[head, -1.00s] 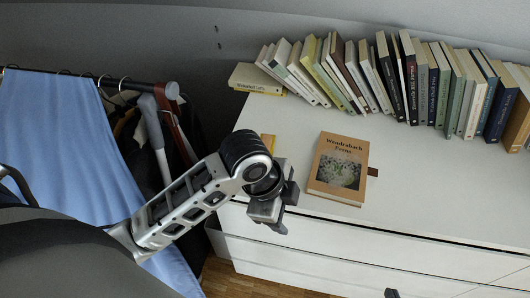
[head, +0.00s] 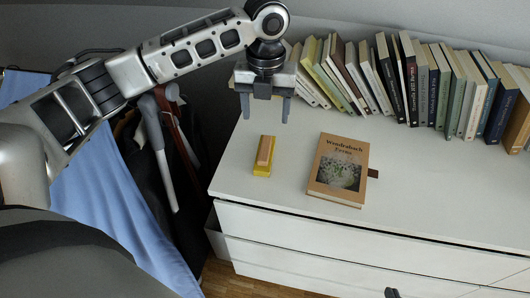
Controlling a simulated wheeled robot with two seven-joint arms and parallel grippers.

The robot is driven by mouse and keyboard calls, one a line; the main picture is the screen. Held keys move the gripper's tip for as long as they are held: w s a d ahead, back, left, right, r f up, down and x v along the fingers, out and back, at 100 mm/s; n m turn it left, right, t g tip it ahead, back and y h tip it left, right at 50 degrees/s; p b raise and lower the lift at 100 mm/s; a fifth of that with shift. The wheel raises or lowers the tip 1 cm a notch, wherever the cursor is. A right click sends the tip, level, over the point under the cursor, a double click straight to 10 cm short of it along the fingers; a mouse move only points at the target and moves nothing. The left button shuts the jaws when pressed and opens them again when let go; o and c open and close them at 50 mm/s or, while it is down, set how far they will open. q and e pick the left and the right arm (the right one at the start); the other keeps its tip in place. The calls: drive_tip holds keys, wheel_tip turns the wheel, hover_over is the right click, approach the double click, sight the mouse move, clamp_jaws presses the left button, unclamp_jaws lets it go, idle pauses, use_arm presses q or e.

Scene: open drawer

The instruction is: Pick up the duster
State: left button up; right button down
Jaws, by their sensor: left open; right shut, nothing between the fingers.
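The duster (head: 268,148), a small block with a tan wooden top and a yellow lower part, lies on the white dresser top near its left front. My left gripper (head: 265,115) is open and empty, with its fingers pointing down. In the picture it is just above the duster, apart from it and further toward the back. The duster is fully visible. A small dark tip of my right gripper (head: 391,293) shows at the bottom edge, in front of the dresser and far from the duster. It is shut and holds nothing visible.
A book with a tan cover (head: 338,168) lies flat right of the duster. A row of upright books (head: 440,85) lines the back of the dresser (head: 430,190). A rack with blue cloth (head: 100,200) stands at left. The dresser top around the duster is clear.

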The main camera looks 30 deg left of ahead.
sight(265, 149)
use_arm(q)
wheel_tip(265, 149, down, 7)
drive_tip(key=shift+f, duration=0.1)
drive_tip(key=shift+s+f, duration=0.15)
drive_tip(key=shift+f, duration=2.55)
drive_tip(key=shift+c, duration=0.3)
drive_tip(key=c, duration=1)
